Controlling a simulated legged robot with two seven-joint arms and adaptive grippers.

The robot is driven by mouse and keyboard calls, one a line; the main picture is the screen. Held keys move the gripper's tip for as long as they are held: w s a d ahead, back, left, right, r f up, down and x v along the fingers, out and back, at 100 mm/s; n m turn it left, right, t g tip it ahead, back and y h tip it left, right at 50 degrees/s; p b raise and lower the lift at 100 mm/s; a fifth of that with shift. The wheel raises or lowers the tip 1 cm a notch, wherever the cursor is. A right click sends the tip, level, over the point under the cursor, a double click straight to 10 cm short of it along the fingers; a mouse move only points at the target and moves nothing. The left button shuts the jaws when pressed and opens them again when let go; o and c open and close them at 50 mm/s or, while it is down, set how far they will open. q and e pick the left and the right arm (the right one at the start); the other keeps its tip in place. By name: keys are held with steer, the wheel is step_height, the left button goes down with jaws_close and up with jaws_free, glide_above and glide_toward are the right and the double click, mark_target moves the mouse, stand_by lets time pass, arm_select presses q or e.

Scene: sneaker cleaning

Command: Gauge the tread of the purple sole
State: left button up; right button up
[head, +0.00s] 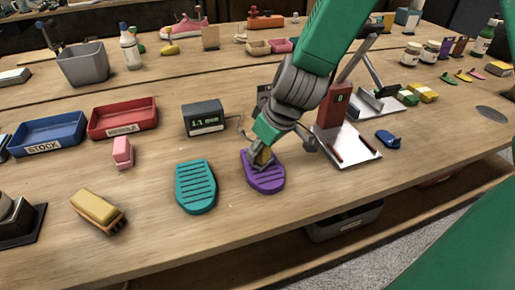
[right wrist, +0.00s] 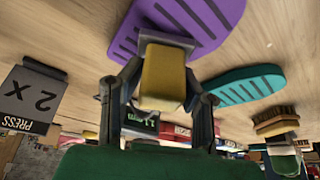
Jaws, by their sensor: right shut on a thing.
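The purple sole (head: 266,181) lies on the wooden table with its ridged tread facing up; it also shows in the right wrist view (right wrist: 207,22). My right gripper (head: 263,152) is over the far end of the purple sole. It is shut on a yellow gauge probe (right wrist: 163,75) with a grey foot. The foot is at the sole's surface; I cannot tell if it touches. The dark gauge display (head: 205,119) stands behind the soles and reads 1.1 mm. My left gripper is not in view.
A teal sole (head: 196,186) lies left of the purple one. A press stand (head: 346,147) with a red block is close on the right, with a blue piece (head: 388,140) beyond. A yellow brush (head: 97,208), pink block (head: 122,152) and red tray (head: 122,119) are left.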

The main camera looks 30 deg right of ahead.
steer(key=shift+d+f, duration=0.2)
steer(key=shift+d, duration=0.05)
steer(key=shift+a, duration=0.35)
steer(key=shift+d+f, duration=0.1)
steer(key=shift+d, duration=0.1)
steer(key=shift+s+a+f, duration=0.1)
stand_by(0.9)
steer(key=shift+r+p, duration=0.7)
steer(key=shift+p, duration=0.1)
step_height(320, 180, up, 6)
steer(key=p, duration=0.6)
steer(key=shift+f, duration=0.15)
